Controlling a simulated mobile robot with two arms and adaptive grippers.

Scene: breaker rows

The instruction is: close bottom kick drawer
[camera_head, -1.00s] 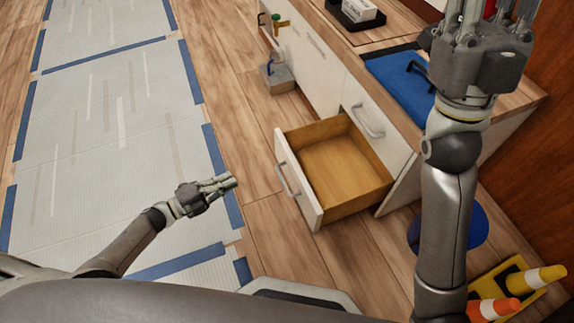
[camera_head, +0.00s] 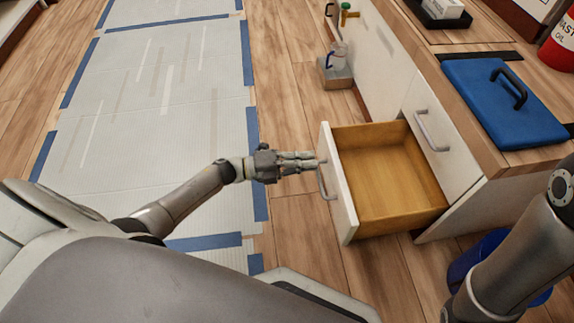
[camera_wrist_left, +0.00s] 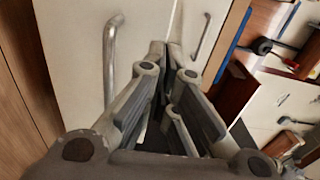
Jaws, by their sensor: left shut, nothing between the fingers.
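The bottom kick drawer (camera_head: 390,185) is pulled out of the white cabinet and looks empty inside. Its white front panel (camera_head: 342,205) faces left and carries a grey bar handle (camera_head: 322,180). My left gripper (camera_head: 314,161) is shut and empty, with its fingertips right at the drawer front near the handle's upper end. I cannot tell whether they touch. In the left wrist view, the fingers (camera_wrist_left: 172,50) point at the white panel, beside the handle (camera_wrist_left: 110,55) rather than around it. Only my right arm shows, at the lower right; its gripper is out of view.
A closed upper front with its handle (camera_head: 432,132) is behind the open drawer. A blue round bin (camera_head: 480,255) stands right of the drawer.

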